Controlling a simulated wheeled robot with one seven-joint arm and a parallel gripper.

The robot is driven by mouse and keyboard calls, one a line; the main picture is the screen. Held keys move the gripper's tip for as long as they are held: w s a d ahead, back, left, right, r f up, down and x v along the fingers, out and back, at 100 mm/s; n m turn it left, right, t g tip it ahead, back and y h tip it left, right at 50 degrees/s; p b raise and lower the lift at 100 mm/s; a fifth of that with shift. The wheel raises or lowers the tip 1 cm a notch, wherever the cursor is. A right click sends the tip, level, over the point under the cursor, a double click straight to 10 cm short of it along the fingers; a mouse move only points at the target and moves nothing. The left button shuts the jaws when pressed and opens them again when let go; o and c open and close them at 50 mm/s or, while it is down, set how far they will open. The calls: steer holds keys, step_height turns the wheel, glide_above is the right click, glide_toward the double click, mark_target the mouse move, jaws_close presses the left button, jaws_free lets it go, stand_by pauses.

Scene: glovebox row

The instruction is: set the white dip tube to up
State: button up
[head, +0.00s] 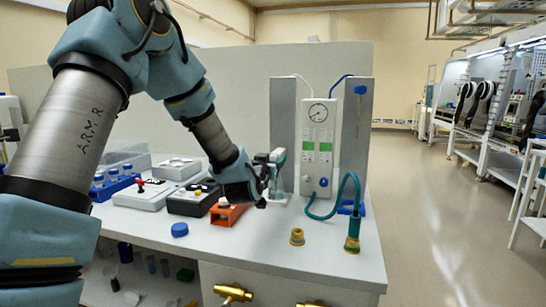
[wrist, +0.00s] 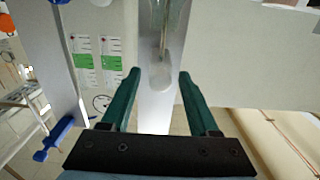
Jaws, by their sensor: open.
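The white dip tube (wrist: 160,75) shows its pale rounded top in the wrist view, which is upside down. Its thin rod (wrist: 164,35) runs into a clear glass vessel, with the top close to the vessel's mouth. My gripper (wrist: 159,76) is open, its two green fingers on either side of the pale top, with gaps visible at both sides. In the head view my gripper (head: 275,172) is at the vessel in front of the left grey panel (head: 283,115) and hides most of the tube.
A gas panel with a gauge (head: 318,112) stands just right of my gripper. A blue-topped dip tube (head: 360,89) stands high on the right panel. A green hose (head: 353,195) loops down front right. An orange block (head: 227,213) and boxes are left.

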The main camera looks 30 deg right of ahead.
steer(key=shift+w+d, duration=0.3)
jaws_close()
stand_by(0.4)
stand_by(1.0)
